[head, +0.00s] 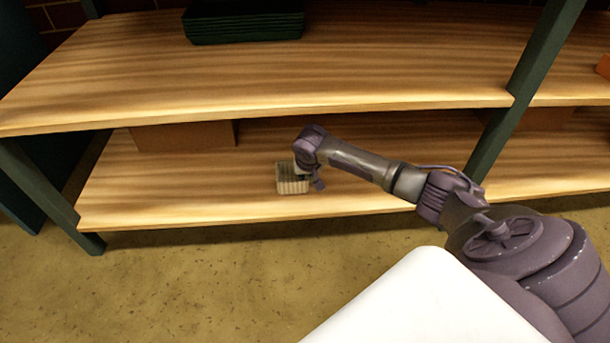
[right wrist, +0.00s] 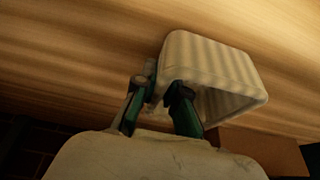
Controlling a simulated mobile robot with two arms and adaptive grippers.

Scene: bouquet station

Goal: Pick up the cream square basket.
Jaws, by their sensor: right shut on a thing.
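The cream square basket (head: 293,185) is at the front part of the lower shelf in the head view. In the right wrist view the basket (right wrist: 238,65) shows its ribbed wall and open hollow. My right gripper (head: 308,176) comes in from the right. In the right wrist view its two dark green fingers (right wrist: 162,92) are closed on the basket's near wall, with one finger on each side. From these views I cannot tell whether the basket touches the shelf. My left gripper is not in view.
The wooden lower shelf (head: 150,195) has free room on both sides of the basket. The upper shelf (head: 340,75) overhangs it. A brown box (head: 183,135) stands behind on the left. A green post (head: 505,110) rises at right, and a dark green crate (head: 243,24) sits on the upper shelf.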

